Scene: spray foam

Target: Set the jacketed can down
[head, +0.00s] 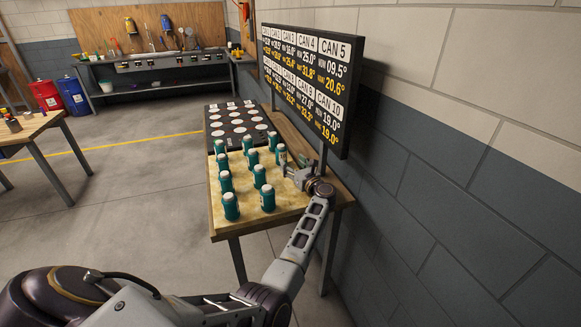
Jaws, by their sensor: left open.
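Several teal cans with pale tops stand upright in rows on a yellowish mat (243,222) on the wooden table. My left gripper (287,167) is over the mat's right side, at the can (281,153) in the right column. Its fingers are open and close beside that can; whether they touch it is too small to tell. That can seems to stand upright. A nearer can (267,198) and a front-left can (231,207) stand clear of the gripper. I cannot tell which can is the jacketed one. My right gripper is not in view.
A black board (214,127) with several white round spots lies beyond the mat. A display (312,85) listing can temperatures stands over the table's right edge, close to my arm. A grey block wall (430,210) is at the right. Open floor (120,215) lies left.

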